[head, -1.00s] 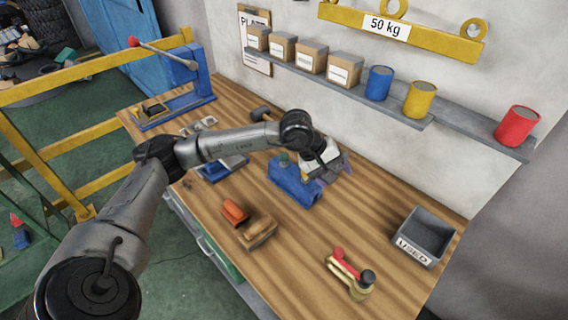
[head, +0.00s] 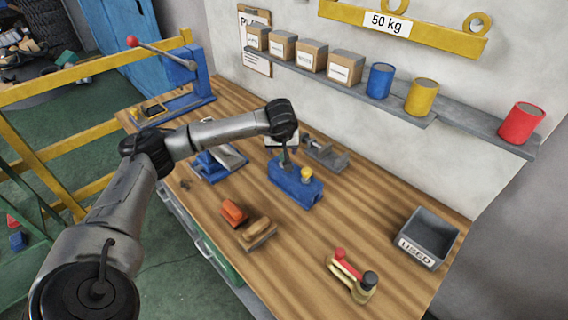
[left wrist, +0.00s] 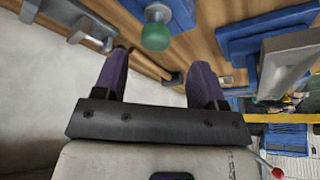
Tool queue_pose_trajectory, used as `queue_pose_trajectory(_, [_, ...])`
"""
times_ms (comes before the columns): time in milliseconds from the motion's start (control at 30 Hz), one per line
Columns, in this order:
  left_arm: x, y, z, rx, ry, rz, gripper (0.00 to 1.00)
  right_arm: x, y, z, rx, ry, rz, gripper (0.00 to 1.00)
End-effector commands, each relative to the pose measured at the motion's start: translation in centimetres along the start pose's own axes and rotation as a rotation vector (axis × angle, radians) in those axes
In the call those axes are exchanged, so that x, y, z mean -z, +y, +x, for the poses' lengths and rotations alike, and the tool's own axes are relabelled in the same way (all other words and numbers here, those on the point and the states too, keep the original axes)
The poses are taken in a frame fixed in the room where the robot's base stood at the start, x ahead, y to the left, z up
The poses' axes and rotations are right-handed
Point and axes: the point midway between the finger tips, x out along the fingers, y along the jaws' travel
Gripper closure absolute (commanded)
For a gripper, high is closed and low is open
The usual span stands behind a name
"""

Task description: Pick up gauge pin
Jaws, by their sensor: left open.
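A blue block (head: 296,187) stands on the workbench with a yellow knob (head: 306,174) on top. In the left wrist view, a green knob (left wrist: 156,28) stands on a blue body (left wrist: 168,10); the knobs look like pin heads, but I cannot tell which is the gauge pin. My right gripper is not in view.
A grey vise-like tool (head: 326,155) is behind the block, and a blue device (head: 215,164) is to its left. An orange-red piece (head: 233,212), brush (head: 258,233), toggle clamp (head: 351,275) and grey bin (head: 424,238) stand nearer the front and right. The bench's middle right is clear.

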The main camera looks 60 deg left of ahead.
Motion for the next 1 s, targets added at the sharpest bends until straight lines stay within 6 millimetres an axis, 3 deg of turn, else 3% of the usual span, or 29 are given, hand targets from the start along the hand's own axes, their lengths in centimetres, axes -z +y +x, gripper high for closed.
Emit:
queue_pose_trajectory(233, [-0.1,0.1,1.3,-0.001,-0.002,0.0,0.35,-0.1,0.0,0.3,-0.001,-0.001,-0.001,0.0])
queue_pose_trajectory(600, [-0.3,0.6,5.6,-0.001,-0.001,-0.002,0.35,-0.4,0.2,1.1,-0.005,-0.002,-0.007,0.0])
queue_pose_trajectory(933, [-0.3,0.6,6.0,-0.002,0.0,0.0,0.35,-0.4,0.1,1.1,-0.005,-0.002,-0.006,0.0])
queue_pose_trajectory(1000, [-0.3,0.6,6.0,-0.002,-0.001,0.0,0.4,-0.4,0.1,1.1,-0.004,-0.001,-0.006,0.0])
